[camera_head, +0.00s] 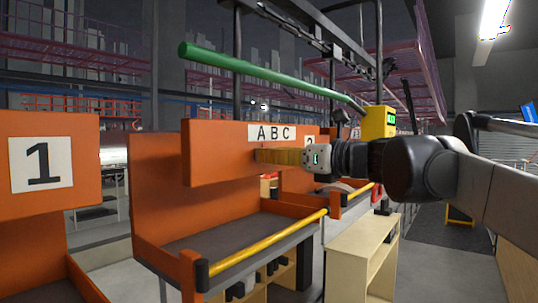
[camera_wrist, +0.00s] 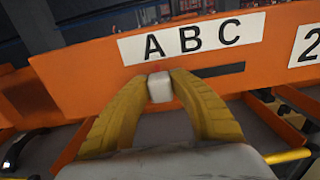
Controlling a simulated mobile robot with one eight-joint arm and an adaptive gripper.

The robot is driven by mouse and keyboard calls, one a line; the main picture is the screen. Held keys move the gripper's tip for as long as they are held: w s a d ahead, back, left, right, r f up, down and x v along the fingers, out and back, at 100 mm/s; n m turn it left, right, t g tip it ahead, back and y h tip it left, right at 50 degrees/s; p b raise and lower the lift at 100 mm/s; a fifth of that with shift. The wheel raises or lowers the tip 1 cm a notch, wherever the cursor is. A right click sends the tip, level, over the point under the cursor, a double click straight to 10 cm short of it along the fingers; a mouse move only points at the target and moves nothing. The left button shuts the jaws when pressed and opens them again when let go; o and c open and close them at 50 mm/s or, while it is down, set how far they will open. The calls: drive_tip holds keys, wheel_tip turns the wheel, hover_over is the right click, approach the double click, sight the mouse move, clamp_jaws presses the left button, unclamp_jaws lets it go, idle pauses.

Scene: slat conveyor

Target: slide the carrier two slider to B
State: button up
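The carrier two panel (camera_head: 215,152) is orange, with a white ABC label (camera_head: 272,132); the label also shows in the wrist view (camera_wrist: 192,38). A dark slot (camera_wrist: 222,74) runs below the letters. The slider's pale knob (camera_wrist: 160,88) sits below A, at the left part of the visible slot, with a bit of red just above it. My gripper (camera_wrist: 159,80) has its yellow fingertips on both sides of the knob and appears shut on it. In the head view my gripper (camera_head: 262,156) reaches the panel from the right and hides the knob.
A carrier marked 1 (camera_head: 60,165) stands at the left. Carrier two's grey tray (camera_head: 225,238) has a yellow front bar (camera_head: 270,243). A green bar (camera_head: 260,72) passes above the panel, and a pale wooden shelf (camera_head: 360,245) stands below my arm.

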clamp_jaws()
drive_tip(key=shift+d, duration=0.1)
drive_tip(key=w+d, duration=0.1)
drive_tip(key=w, duration=0.1)
drive_tip(key=w+d, duration=0.2)
drive_tip(key=o, duration=0.8)
unclamp_jaws()
drive_tip(key=shift+a, duration=0.15)
drive_tip(key=shift+o, duration=0.2)
drive_tip(key=v, duration=1.2)
